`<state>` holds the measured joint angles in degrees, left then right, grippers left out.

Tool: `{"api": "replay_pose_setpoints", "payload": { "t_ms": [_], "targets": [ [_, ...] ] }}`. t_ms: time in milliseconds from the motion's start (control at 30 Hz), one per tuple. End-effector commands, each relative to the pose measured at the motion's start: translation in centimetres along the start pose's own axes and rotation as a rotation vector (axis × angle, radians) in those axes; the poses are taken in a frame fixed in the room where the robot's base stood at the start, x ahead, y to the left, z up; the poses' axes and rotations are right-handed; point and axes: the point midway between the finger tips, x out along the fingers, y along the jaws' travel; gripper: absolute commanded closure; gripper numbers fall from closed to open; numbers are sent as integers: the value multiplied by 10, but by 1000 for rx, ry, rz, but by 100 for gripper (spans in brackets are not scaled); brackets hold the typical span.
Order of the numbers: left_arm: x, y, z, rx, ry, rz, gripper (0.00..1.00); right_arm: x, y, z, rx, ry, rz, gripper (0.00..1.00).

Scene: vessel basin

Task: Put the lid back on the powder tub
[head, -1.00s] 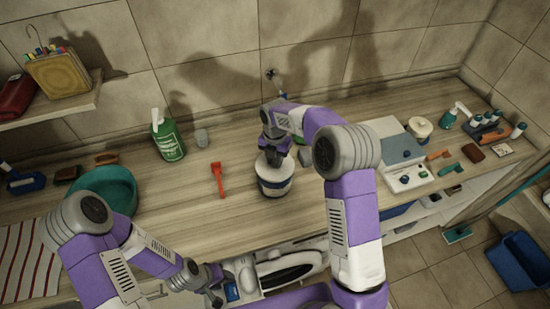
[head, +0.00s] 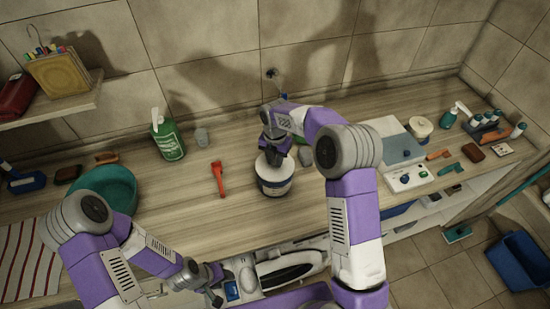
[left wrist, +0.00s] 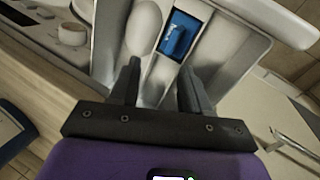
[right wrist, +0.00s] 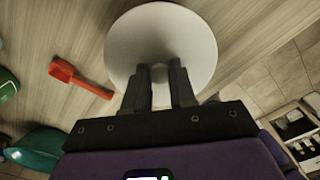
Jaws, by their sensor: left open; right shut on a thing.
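The powder tub (head: 274,188) is a white tub with a dark blue band, upright on the wooden counter in the head view. My right gripper (head: 274,156) is over it, pointing down. In the right wrist view the right gripper (right wrist: 160,75) is shut on the middle of the round white lid (right wrist: 190,38). The lid (head: 266,168) is at the tub's top; I cannot tell if it is fully seated, as the gripper hides part of it. My left gripper (head: 216,297) is open and empty, low in front of the counter; it also shows in the left wrist view (left wrist: 157,80).
A red scoop-like tool (head: 218,178) lies left of the tub. A teal basin (head: 108,186) is at left. A grey-white device (head: 398,150) is at right.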

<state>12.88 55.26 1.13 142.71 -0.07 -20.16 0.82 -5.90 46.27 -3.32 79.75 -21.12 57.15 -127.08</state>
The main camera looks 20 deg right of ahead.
Motion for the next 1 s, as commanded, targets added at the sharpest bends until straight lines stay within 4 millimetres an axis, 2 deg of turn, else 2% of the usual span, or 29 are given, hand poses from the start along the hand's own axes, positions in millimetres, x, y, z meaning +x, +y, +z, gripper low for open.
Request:
{"api": "replay_pose_setpoints", "payload": {
  "t_ms": [200, 233, 400, 633, 800, 1000],
  "targets": [
    [0, 0, 0, 0, 0, 0, 53, 0, 0, 0, 0, 0, 0, 100],
    [0, 0, 0, 0, 0, 0, 53, 0, 0, 0, 0, 0, 0, 73],
    [0, 0, 0, 0, 0, 0, 53, 0, 0, 0, 0, 0, 0, 47],
    [0, 0, 0, 0, 0, 0, 53, 0, 0, 0, 0, 0, 0, 43],
    [0, 0, 0, 0, 0, 0, 53, 0, 0, 0, 0, 0, 0, 19],
    [0, 0, 0, 0, 0, 0, 53, 0, 0, 0, 0, 0, 0, 19]
  ]
}}
